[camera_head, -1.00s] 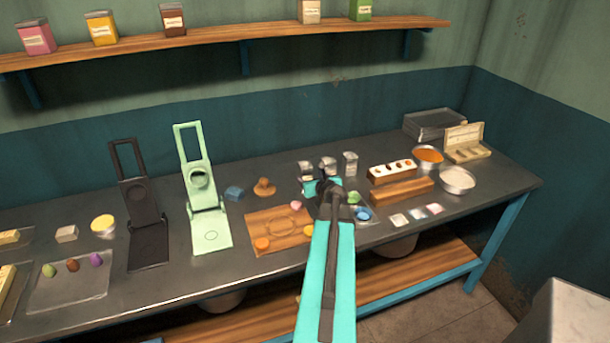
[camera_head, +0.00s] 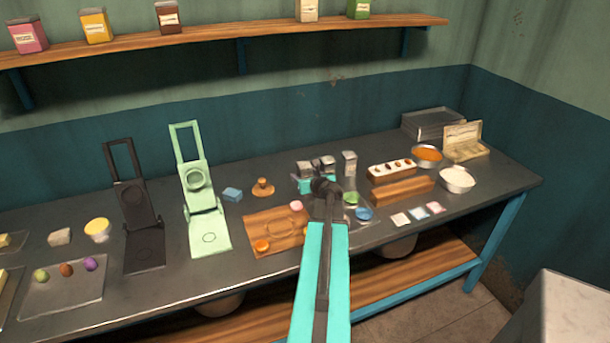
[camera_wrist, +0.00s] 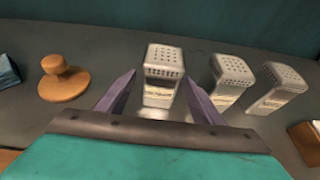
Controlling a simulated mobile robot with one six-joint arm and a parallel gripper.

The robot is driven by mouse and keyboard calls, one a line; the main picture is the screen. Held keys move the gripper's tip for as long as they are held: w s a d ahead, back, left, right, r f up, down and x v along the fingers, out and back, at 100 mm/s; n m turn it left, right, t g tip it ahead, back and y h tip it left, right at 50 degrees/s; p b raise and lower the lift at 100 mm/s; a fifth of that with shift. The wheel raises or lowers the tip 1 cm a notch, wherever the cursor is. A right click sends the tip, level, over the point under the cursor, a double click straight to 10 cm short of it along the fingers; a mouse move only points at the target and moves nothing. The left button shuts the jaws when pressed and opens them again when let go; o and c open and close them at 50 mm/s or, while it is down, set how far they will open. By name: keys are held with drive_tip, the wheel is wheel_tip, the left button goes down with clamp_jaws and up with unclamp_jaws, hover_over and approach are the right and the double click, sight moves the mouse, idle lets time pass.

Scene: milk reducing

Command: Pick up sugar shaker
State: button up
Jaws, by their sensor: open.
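Three metal shakers with perforated tops stand in a row at the back of the table. They are the left shaker (camera_wrist: 163,62), the middle shaker (camera_wrist: 230,75) and the right shaker (camera_wrist: 278,85); the right one also shows in the head view (camera_head: 349,163). Their labels are too small to read, so I cannot tell which holds sugar. My gripper (camera_wrist: 160,84) is open, its two purple fingers pointing at the left shaker, which appears between them in the wrist view. I cannot tell how deep the fingers reach around it. In the head view my arm partly hides the area below the shakers.
A round wooden stamp (camera_wrist: 64,80) stands left of my gripper, beside a blue block (camera_head: 232,194). A wooden rack (camera_head: 392,172) stands right of the shakers. A wooden board (camera_head: 262,228) lies in front. Bare table separates the stamp and left shaker.

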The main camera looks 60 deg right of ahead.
drive_tip(key=c, duration=1.2)
drive_tip(key=shift+r, duration=0.1)
